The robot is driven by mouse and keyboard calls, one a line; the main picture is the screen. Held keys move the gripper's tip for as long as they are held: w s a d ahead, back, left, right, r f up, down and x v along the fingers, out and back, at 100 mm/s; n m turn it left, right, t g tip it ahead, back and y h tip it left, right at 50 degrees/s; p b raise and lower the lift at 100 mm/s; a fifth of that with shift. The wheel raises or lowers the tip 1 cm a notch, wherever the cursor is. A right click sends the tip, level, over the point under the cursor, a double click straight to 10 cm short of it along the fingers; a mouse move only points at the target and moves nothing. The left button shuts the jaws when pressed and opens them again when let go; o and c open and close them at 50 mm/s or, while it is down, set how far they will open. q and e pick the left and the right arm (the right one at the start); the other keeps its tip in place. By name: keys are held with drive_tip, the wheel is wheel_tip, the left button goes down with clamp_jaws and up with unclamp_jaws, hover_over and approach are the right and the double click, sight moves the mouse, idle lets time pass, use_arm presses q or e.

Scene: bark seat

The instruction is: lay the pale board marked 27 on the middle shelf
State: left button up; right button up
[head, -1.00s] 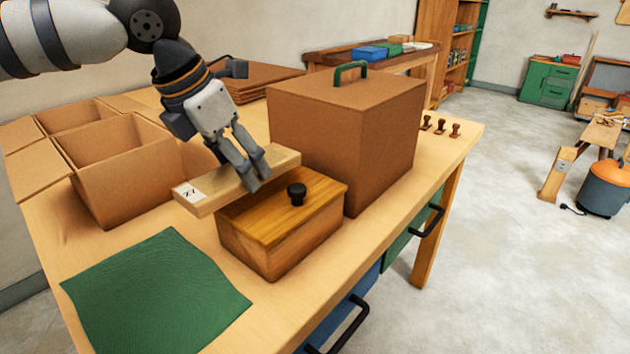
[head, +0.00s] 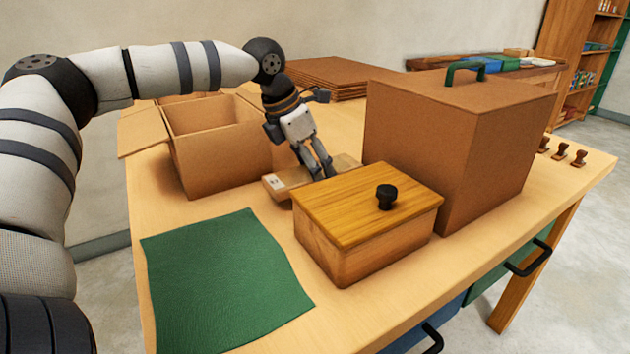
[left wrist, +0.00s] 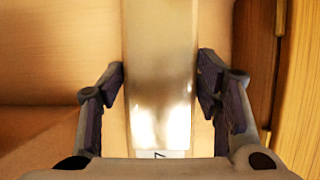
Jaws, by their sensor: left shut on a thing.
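The pale board (head: 294,180) lies flat behind the wooden lidded box in the head view, a white label on its left end. My left gripper (head: 325,174) is shut on the board from above, fingers across its width. In the left wrist view the board (left wrist: 160,60) runs between the two fingers (left wrist: 160,95), with part of the label's mark at the bottom edge. I cannot tell whether the board touches the table. A wooden shelf unit (head: 548,80) stands at the far right back; its middle shelf is not clearly identifiable. My right gripper is out of view.
The wooden box (head: 340,205) with a black knob and a large brown case (head: 450,140) with a green handle stand close to the board. An open carton (head: 225,160) is on the left. A green cloth (head: 222,280) lies in front. Small stamps (head: 562,150) stand at right.

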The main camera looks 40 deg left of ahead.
use_arm(q)
wheel_tip(320, 180, down, 3)
drive_tip(key=shift+f, duration=0.1)
drive_tip(key=o, duration=1.3)
